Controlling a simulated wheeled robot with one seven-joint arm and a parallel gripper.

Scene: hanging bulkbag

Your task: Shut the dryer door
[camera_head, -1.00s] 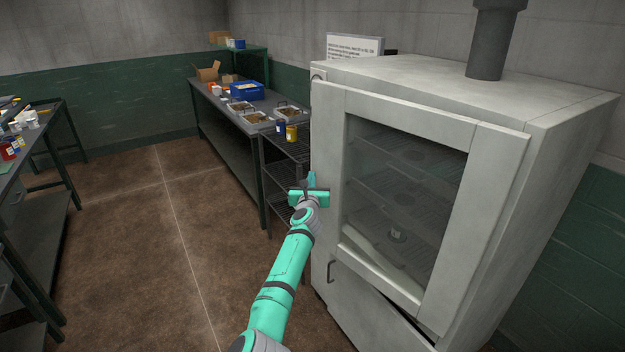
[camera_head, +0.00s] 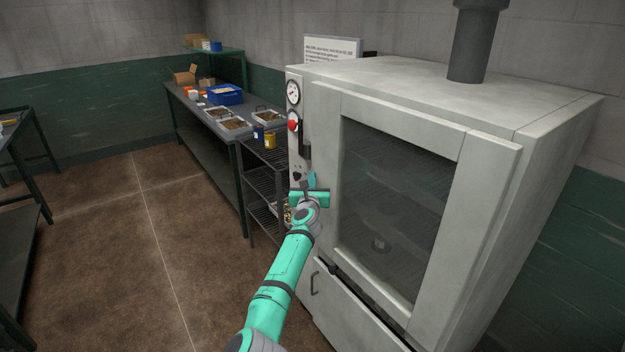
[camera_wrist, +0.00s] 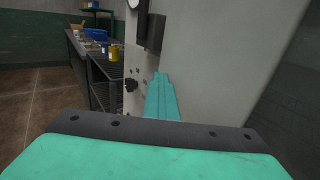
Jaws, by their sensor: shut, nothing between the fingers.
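The dryer (camera_head: 535,150) is a large pale grey cabinet on the right of the head view. Its door (camera_head: 475,200) has a pale frame around a dark glass window (camera_head: 395,195) and lies close to the cabinet front; I cannot tell whether it is fully flush. A control strip with a gauge (camera_head: 293,92) and a red knob (camera_head: 293,125) shows left of the door. My gripper (camera_head: 311,180) is shut and empty at the door's left edge, beside the control strip. In the wrist view its fingers (camera_wrist: 162,95) are together against the pale door frame; contact is unclear.
A wire rack (camera_head: 265,185) with yellow and blue cans stands left of the dryer. A long bench (camera_head: 200,130) with trays and a blue box (camera_head: 225,94) runs behind it. Another bench (camera_head: 22,190) is at the far left. The brown floor between is clear.

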